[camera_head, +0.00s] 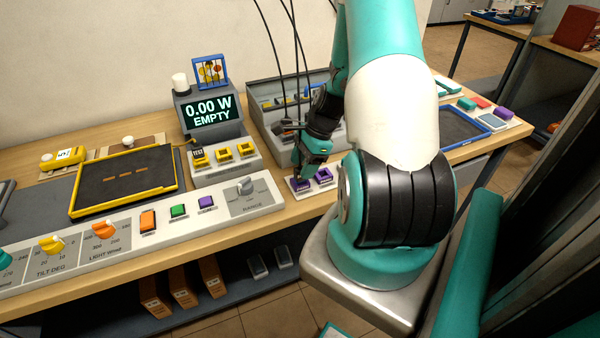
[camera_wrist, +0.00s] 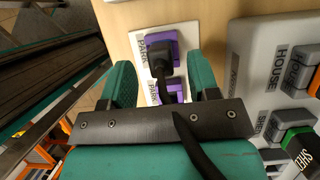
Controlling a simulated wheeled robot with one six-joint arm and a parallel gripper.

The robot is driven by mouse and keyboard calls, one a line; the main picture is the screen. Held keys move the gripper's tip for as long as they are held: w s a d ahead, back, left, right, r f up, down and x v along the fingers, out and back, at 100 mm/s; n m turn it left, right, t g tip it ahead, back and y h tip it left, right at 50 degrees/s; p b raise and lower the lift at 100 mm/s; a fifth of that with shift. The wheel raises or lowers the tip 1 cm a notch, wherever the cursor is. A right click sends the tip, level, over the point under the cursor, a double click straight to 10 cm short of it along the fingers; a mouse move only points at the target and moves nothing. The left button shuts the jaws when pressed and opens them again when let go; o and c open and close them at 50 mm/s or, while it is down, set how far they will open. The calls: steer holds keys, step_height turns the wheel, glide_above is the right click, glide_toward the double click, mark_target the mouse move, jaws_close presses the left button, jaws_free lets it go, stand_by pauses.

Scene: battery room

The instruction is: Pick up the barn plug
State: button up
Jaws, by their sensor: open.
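A black plug (camera_wrist: 159,62) with a thick black cable sits at the upper purple PARK socket (camera_wrist: 177,48) in the wrist view. No name can be read on this plug, so I cannot tell whether it is the barn plug. My teal gripper (camera_wrist: 162,78) is open, with one finger on each side of the plug and a gap to each. In the head view my gripper (camera_head: 308,160) points down just above the purple sockets (camera_head: 323,175), and it hides most of the plug. A green-topped plug marked SHED (camera_wrist: 304,148) is at lower right in the wrist view.
Grey sockets marked HOUSE (camera_wrist: 302,68) stand right of the park strip. In the head view, a panel reading EMPTY (camera_head: 210,112) and yellow sockets (camera_head: 221,154) are to the left. A grey bin (camera_head: 262,95) stands behind my gripper. Black cables hang from above.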

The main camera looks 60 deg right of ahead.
steer(key=shift+x, duration=1.25)
steer(key=c, duration=1)
steer(key=shift+r, duration=0.1)
